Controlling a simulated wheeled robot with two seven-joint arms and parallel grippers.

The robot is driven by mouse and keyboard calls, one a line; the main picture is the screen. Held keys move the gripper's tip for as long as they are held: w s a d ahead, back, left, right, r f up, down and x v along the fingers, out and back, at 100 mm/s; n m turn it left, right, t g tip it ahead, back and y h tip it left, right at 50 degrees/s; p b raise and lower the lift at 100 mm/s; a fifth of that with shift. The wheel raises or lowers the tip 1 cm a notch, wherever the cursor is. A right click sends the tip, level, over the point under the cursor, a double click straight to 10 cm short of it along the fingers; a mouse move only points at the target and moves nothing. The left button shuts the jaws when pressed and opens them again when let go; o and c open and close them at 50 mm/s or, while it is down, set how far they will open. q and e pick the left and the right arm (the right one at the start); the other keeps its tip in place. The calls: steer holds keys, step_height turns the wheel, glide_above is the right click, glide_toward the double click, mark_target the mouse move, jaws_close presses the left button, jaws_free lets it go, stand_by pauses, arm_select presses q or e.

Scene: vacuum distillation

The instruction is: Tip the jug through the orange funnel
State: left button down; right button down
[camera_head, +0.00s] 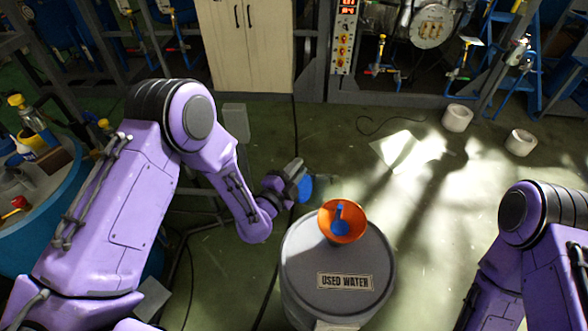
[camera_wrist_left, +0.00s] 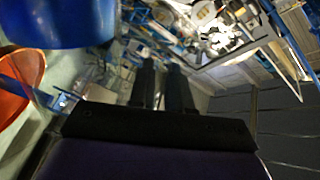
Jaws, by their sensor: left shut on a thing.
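The orange funnel (camera_head: 327,226) sits on top of the grey drum (camera_head: 310,262) marked "USED WATER". It also shows at the left edge of the left wrist view (camera_wrist_left: 18,88). A narrow blue shape shows inside the funnel; I cannot tell what it is. My left gripper (camera_head: 296,174) is shut on the blue jug (camera_head: 306,189), beside and above the drum, left of the funnel. The jug also fills the upper left of the left wrist view (camera_wrist_left: 60,22). Its handle and mouth are not clear. My right gripper is out of view.
A blue round container (camera_head: 52,229) with bottles on it stands at the left. Two white cylinders (camera_head: 457,118) (camera_head: 520,142) lie on the floor at the upper right. Cabinet and frames line the back. The floor right of the drum is clear.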

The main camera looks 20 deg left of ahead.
mark_target(307, 169)
arm_select(q)
steer(key=shift+s+d+r+m+p, duration=0.15)
steer(key=shift+s+d+r+m, duration=0.1)
steer(key=shift+d+r+m, duration=0.45)
steer(key=shift+s+d+r+m+p, duration=0.2)
steer(key=shift+d+r+m, duration=0.3)
steer(key=shift+d+m, duration=0.35)
steer(key=shift+s+d+r+m+p, duration=0.25)
steer(key=shift+d+r+m, duration=0.15)
steer(key=shift+d+m, duration=0.25)
steer(key=shift+s+d+r+m+p, duration=0.1)
steer(key=shift+s+d+r+m, duration=0.1)
steer(key=shift+d+r+m, duration=0.4)
steer(key=shift+d+f, duration=0.15)
steer(key=shift+f, duration=0.1)
stand_by(1.3)
